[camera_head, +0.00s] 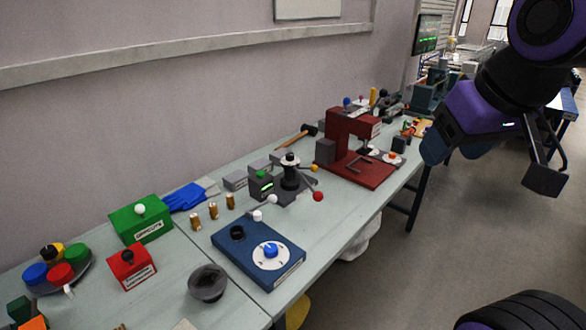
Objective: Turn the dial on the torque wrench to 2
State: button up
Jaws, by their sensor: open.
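A blue box (232,262) stands on the near part of the bench, with a white round dial plate (258,257) and a blue knob (270,250) on top. I cannot read the marks around the knob or tell for certain that this is the torque wrench. My gripper (490,166) is at the upper right, over the floor beside the bench. Its fingers are spread apart and empty. It is well away from the blue box and touches nothing.
A grey device (290,175) with red and yellow lever balls and a red press (350,155) stand farther along the bench. Green (140,222) and red (131,266) boxes, a dark bowl (207,282) and several brass pieces are near the blue box.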

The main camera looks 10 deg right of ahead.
aim_at(289, 156)
jog(key=i+l+u, duration=0.5)
jog(key=l+u, duration=0.25)
jog(key=i+l, duration=0.05)
jog(key=l, duration=0.05)
